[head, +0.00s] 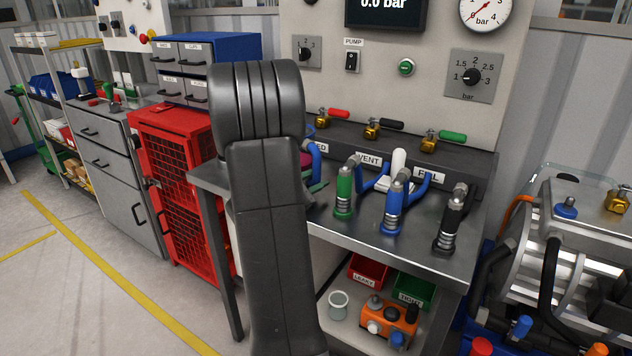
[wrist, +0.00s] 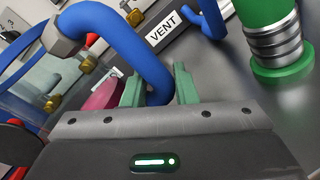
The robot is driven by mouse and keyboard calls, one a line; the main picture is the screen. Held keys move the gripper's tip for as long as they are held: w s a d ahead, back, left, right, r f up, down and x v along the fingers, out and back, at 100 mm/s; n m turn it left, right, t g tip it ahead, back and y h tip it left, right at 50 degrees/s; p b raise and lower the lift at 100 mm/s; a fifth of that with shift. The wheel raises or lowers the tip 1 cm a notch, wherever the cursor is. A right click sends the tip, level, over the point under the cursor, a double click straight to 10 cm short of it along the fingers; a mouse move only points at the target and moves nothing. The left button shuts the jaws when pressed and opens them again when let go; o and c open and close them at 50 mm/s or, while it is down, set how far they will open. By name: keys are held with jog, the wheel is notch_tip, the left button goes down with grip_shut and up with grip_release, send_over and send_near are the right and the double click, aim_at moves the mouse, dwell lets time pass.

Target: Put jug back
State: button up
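I cannot pick out a jug for certain in either view. My gripper (wrist: 160,84) has its pale green fingers apart, with a thick blue hose (wrist: 112,30) running down between them. I cannot tell whether they press on the hose. In the head view my arm hides most of the gripper, and a fingertip shows by the bench's left part. A magenta object (wrist: 103,95) lies just left of the fingers, partly hidden; it also shows in the head view (head: 305,160). A white upright object (head: 398,166) stands behind the blue coupling.
Green (head: 344,192), blue (head: 393,208) and black (head: 450,222) couplings stand on the metal bench (head: 415,258) below the valves. The lower shelf holds a pale cup (head: 338,305), red and green bins and an orange device (head: 388,318). A red cabinet (head: 178,200) stands left.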

jog(key=o, duration=0.4)
jog(key=shift+s+f, duration=0.2)
jog(key=shift+f, duration=0.7)
jog(key=shift+o, duration=0.2)
jog(key=shift+w+r+g+p, duration=0.15)
jog(key=shift+r+g+p, duration=0.15)
jog(key=shift+r+p, duration=0.7)
jog(key=v, duration=1.2)
jog(key=shift+d+f, duration=0.1)
jog(key=shift+f, duration=0.05)
